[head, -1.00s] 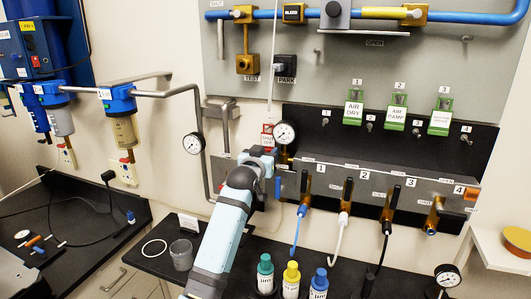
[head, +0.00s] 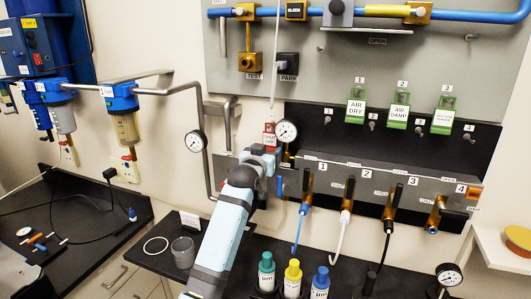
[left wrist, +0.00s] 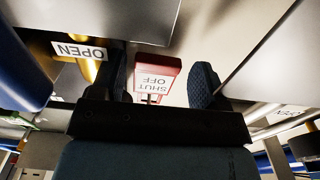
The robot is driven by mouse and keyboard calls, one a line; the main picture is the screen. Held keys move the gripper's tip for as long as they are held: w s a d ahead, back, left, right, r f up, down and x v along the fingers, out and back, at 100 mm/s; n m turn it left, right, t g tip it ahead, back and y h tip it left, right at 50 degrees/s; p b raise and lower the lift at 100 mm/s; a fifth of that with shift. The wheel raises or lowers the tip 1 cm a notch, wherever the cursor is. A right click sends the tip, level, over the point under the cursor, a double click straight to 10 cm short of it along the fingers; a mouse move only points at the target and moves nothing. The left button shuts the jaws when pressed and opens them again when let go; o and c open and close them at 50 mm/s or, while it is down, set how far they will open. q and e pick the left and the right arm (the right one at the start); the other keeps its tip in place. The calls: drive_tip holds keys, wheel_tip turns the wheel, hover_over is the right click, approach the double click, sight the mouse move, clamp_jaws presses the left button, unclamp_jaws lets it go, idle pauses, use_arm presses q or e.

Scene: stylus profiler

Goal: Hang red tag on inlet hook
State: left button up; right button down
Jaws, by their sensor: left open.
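The red tag (head: 270,137) with a white "SHUT OFF" label shows in the head view just above my left gripper (head: 262,155), left of a round gauge. In the left wrist view the red tag (left wrist: 157,76) is upside down between the two dark fingers of my left gripper (left wrist: 162,85). The gripper is open, with a clear gap between the tag and the right-hand finger. The tag's far end and what holds it up are hidden, and I cannot make out the inlet hook. My right gripper is out of view.
A gauge (head: 286,131) sits just right of the tag. The grey valve manifold (head: 335,178) extends to the right, with green tags (head: 356,105) above it. A metal pipe and another gauge (head: 195,141) are to the left. Bottles (head: 293,277) stand below.

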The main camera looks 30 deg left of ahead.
use_arm(q)
drive_tip(key=shift+d, duration=0.1)
drive_tip(key=v, duration=0.8)
idle(0.3)
drive_tip(key=shift+w, duration=0.1)
drive_tip(key=b+v, duration=0.3)
drive_tip(key=v, duration=1.1)
drive_tip(key=shift+w+d, duration=0.1)
drive_tip(key=shift+d, duration=0.05)
